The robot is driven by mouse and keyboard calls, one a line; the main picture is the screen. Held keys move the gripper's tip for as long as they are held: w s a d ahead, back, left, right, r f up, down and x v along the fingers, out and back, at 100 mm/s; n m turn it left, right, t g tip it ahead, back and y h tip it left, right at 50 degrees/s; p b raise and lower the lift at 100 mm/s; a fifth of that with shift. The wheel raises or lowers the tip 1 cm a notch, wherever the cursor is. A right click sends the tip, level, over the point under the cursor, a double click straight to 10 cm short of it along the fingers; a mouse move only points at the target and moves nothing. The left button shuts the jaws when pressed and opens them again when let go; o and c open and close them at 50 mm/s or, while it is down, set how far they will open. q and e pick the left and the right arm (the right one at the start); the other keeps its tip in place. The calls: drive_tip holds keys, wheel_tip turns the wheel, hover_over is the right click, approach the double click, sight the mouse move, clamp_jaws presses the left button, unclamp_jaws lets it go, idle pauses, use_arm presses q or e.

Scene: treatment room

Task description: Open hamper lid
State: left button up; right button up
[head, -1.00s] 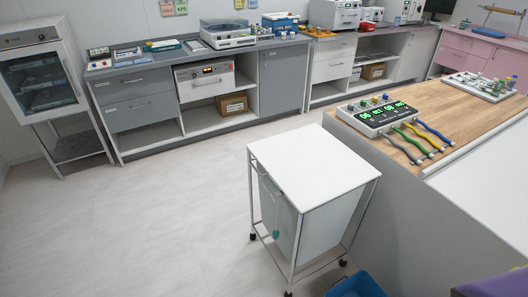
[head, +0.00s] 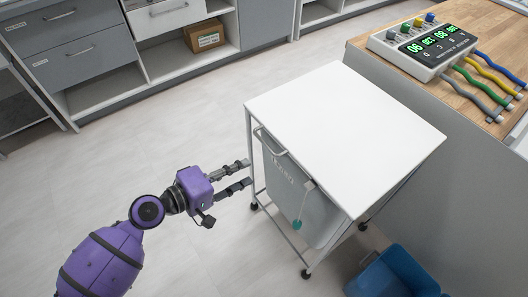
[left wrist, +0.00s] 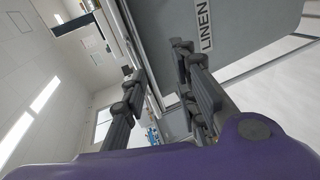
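The hamper is a wheeled metal frame with a flat white lid (head: 345,130), which lies shut on top. A thin handle bar (head: 270,142) runs along the lid's left edge. The grey linen bag (head: 300,200) hangs below and is marked LINEN; it also fills the top of the left wrist view (left wrist: 255,28). My left gripper (head: 248,172) is to the left of the hamper, a little below the handle's level in the picture, with its fingers apart and nothing between them. The fingers also show spread in the left wrist view (left wrist: 158,62). My right gripper is not in view.
A blue bin (head: 392,272) stands on the floor at the hamper's right front. A wooden counter with a device with green digits (head: 425,42) is close on the right. Grey cabinets (head: 75,50) line the back. The floor on the left is clear.

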sight(266, 145)
use_arm(q)
drive_tip(key=shift+h, duration=0.6)
drive_tip(key=w+d, duration=0.2)
drive_tip(key=w+d+r, duration=0.1)
drive_tip(key=w+d, duration=0.4)
drive_tip(key=shift+w+d+r, duration=0.2)
drive_tip(key=shift+w+r, duration=0.05)
drive_tip(key=shift+c, duration=0.3)
clamp_jaws()
